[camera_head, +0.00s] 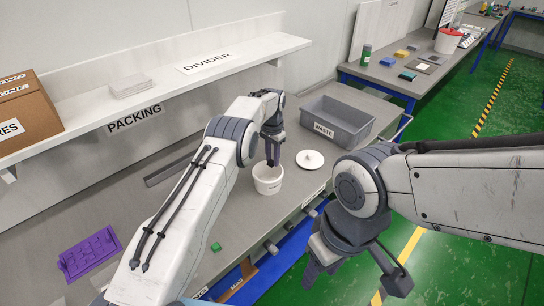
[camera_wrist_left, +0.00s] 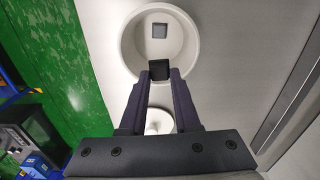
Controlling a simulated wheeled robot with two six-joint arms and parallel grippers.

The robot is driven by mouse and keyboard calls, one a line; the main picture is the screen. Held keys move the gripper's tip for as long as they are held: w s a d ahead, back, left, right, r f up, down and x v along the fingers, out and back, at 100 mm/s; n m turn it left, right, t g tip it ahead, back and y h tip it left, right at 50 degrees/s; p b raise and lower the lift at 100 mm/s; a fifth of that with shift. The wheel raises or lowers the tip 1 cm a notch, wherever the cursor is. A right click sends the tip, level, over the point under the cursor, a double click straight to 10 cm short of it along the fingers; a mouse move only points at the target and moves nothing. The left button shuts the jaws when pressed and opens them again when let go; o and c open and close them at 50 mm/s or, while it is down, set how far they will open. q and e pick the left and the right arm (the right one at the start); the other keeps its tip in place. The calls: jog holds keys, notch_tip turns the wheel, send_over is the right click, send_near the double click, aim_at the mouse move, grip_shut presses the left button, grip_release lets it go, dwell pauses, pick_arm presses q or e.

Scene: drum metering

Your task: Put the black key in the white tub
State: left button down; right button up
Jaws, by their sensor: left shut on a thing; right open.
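The white tub (camera_head: 267,186) stands open on the grey bench, and in the left wrist view its round rim (camera_wrist_left: 124,45) lies beyond my fingertips. My left gripper (camera_head: 272,160) points down over the tub. In the left wrist view my left gripper (camera_wrist_left: 159,76) is shut on the black key (camera_wrist_left: 159,69), a small dark block between the fingertips, which overlaps the tub's near rim in that view. A small grey square (camera_wrist_left: 159,30) shows inside the tub. The key is too small to make out in the head view. My right gripper (camera_head: 358,275) is open and empty, off the bench front.
A white lid (camera_head: 310,159) with a knob lies right of the tub. A grey WASTE bin (camera_head: 352,122) stands behind it. A purple tray (camera_head: 88,253) and a small green piece (camera_head: 216,246) lie on the bench. A shelf (camera_head: 150,90) runs along the back.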

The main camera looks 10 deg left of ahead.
pick_arm(q)
jog(key=b, duration=0.3)
send_over(272, 175)
jog(key=s, duration=0.2)
jog(key=shift+s+d+f, duration=0.1)
jog(key=shift+d+f, duration=0.05)
jog(key=shift+f, duration=0.9)
jog(key=shift+d+f, duration=0.1)
jog(key=shift+f, duration=0.95)
jog(key=shift+f+b, duration=1.85)
jog(key=shift+f, duration=0.65)
